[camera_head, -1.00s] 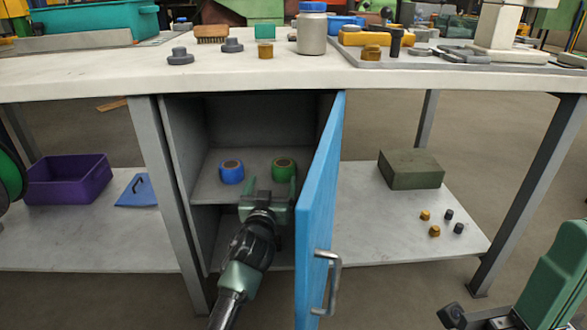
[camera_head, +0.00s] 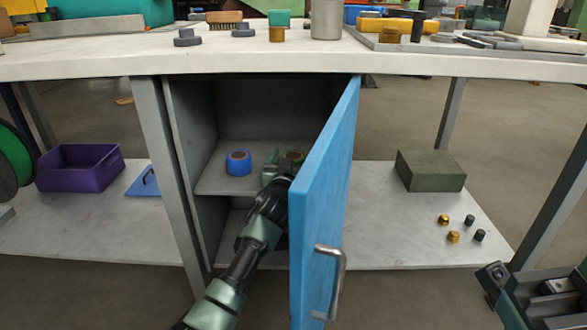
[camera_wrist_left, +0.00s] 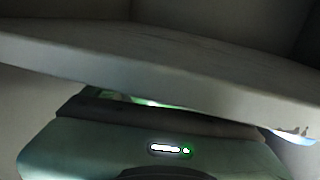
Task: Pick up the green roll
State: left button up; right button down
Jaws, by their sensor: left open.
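The green roll (camera_head: 294,156) stands on the cabinet's inner shelf, mostly hidden behind my left gripper and the blue door. My left gripper (camera_head: 280,164) is open inside the cabinet, right at the roll. One finger shows at the roll's left side; the other is hidden, so I cannot tell whether the roll is between them. In the left wrist view, a pale board edge crosses in front of the gripper body, and only a sliver of bright green (camera_wrist_left: 150,103) shows. My right gripper (camera_head: 497,283) is at the lower right, its jaws unclear.
A blue roll (camera_head: 238,163) stands to the left on the same shelf. The open blue door (camera_head: 325,190) with its metal handle is close along the arm's right side. The bench top (camera_head: 150,63) lies above. A purple bin (camera_head: 78,170) and a dark green box (camera_head: 430,171) flank the cabinet.

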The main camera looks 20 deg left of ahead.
pick_arm(q)
jog(key=shift+c, duration=0.3)
jog(key=c, duration=1.5)
jog(key=shift+o, duration=0.2)
jog(key=shift+r, duration=0.1)
jog(key=shift+r, duration=0.1)
